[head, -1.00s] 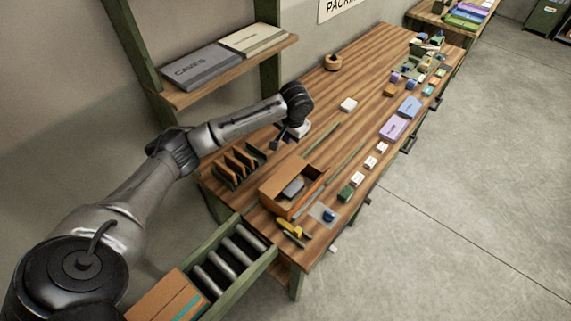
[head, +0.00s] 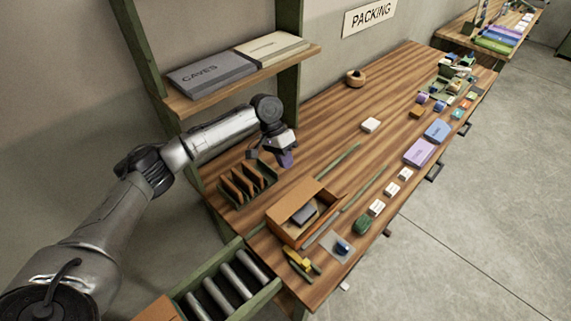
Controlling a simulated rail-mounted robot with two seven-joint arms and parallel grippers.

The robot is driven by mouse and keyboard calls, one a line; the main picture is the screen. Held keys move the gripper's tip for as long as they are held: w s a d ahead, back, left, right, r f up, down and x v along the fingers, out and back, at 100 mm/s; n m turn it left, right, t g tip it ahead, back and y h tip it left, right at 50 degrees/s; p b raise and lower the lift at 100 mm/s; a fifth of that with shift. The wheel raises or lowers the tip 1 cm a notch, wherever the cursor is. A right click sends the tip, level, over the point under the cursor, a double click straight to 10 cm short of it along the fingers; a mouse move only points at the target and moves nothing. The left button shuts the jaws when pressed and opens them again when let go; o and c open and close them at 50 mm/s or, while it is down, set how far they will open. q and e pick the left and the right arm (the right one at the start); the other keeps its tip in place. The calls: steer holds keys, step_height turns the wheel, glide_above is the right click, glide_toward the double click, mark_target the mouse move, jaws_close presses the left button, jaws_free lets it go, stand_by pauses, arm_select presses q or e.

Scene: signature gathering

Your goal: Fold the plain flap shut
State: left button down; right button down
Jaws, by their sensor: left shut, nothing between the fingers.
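An open brown carton (head: 282,227) stands on the near part of the wooden bench, with a dark grey item (head: 303,214) inside. A brown panel stands up along its back left side and an orange-edged panel lies along its right side. I cannot tell which of these is the plain flap. My left gripper (head: 286,161) is shut and empty above the bench, behind the carton and apart from it. Its fingertips look purplish and point down. My right gripper is not in view.
A divider rack (head: 247,185) stands left of the carton, below my left arm. Rollers (head: 240,275) lie at the near end. A blue item on a clear sheet (head: 342,248), a green item (head: 362,225) and white cards (head: 377,207) lie to the right. The bench's back middle is mostly clear.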

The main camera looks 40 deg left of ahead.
arm_select(q)
glide_toward(302, 205)
steer(key=x, duration=0.3)
steer(key=shift+f, duration=0.1)
steer(key=shift+x, duration=0.8)
